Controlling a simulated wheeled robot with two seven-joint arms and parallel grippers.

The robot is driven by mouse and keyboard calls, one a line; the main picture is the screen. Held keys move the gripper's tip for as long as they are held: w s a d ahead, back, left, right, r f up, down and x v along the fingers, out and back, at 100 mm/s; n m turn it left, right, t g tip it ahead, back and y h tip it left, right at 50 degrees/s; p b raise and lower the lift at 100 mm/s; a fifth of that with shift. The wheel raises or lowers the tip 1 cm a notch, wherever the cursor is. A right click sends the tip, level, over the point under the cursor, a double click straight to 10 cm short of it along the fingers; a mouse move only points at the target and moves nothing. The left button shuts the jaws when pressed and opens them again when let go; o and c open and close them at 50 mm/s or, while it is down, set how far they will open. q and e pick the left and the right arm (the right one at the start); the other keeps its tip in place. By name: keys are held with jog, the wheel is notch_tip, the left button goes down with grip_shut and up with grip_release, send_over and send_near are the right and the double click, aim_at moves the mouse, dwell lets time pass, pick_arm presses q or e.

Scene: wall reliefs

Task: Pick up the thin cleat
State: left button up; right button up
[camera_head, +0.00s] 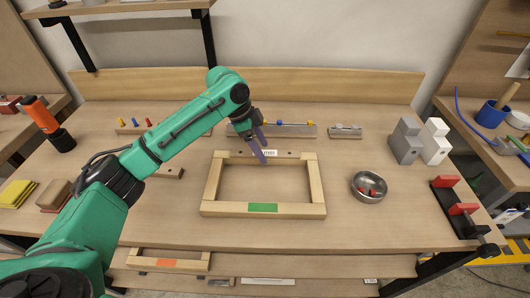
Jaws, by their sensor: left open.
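A rectangular light-wood frame (212,190) lies on the workbench, with a green patch on its front bar. Its back bar (298,155) carries a small white label and dark spots. My left gripper (262,152), with purple fingers, is open above this back bar, pointing down; contact cannot be judged. A short wooden strip (170,173) lies left of the frame, partly hidden by my left arm. A light strip with an orange patch (168,262) is on the lower level at the front. I cannot tell which piece is the thin cleat. My right gripper is not in view.
A metal bowl with red pieces (370,186) stands right of the frame. Grey blocks (405,145) and a black holder with red parts (458,208) are farther right. Yellow pads (18,194) lie at left. Racks line the back. Bare tabletop lies front right.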

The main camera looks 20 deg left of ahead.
pick_arm(q)
grip_shut()
